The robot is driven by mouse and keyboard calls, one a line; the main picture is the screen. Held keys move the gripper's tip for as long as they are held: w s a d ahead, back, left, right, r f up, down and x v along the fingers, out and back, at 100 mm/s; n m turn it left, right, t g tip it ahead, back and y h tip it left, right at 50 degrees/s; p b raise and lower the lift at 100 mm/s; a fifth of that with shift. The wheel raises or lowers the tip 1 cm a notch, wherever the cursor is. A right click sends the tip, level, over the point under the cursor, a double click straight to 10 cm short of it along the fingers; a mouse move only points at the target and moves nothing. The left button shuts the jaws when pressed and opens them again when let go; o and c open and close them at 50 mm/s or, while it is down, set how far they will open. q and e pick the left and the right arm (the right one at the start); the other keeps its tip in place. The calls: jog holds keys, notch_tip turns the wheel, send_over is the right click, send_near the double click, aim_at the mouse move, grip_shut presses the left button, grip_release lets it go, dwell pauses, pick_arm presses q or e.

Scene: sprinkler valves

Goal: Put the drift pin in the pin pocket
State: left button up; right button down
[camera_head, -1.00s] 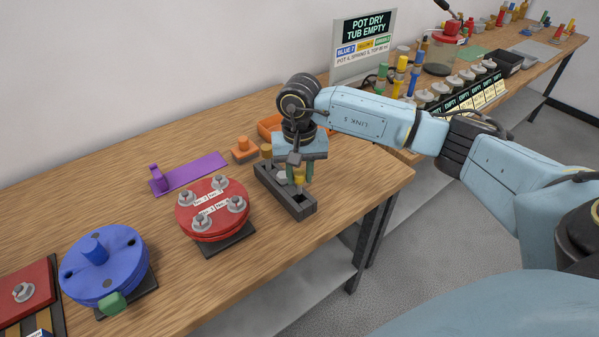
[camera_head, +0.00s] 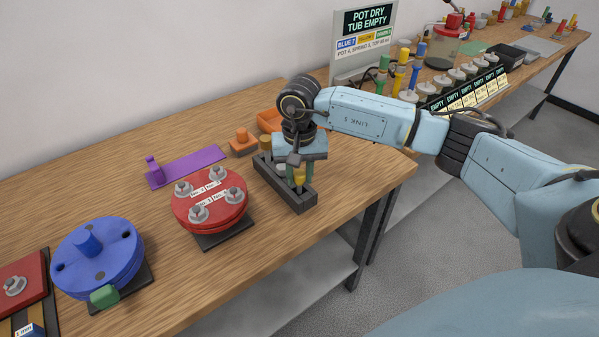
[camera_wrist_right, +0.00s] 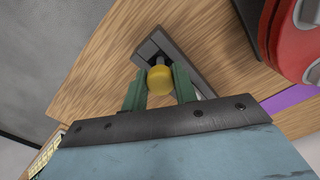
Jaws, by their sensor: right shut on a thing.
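The drift pin, with a round yellow head (camera_wrist_right: 160,79) and a thin grey shaft, is in my right gripper (camera_wrist_right: 160,88). The gripper's green fingers are shut on the yellow head. The shaft points down at the dark grey pocket block (camera_wrist_right: 195,72), over a dark opening near one end; its tip is hidden. In the head view my right gripper (camera_head: 299,177) is at the near end of the pocket block (camera_head: 300,204), with the yellow head (camera_head: 299,176) partly showing between the fingers. I cannot tell how deep the shaft sits. My left gripper is not in view.
A red flanged disc (camera_head: 209,213) with bolts and a blue disc (camera_head: 88,270) stand to the left. A purple bracket (camera_head: 190,166) and an orange block (camera_head: 243,144) lie behind. The table's right edge is close to the block. A sign (camera_head: 363,40) stands at the back.

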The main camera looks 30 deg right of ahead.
jog(key=shift+f+b, duration=0.75)
jog(key=shift+f, duration=0.15)
jog(key=c, duration=1)
grip_release()
jog(key=shift+r, duration=0.15)
jog(key=shift+r+p, duration=2.7)
jog(key=shift+r, duration=1.75)
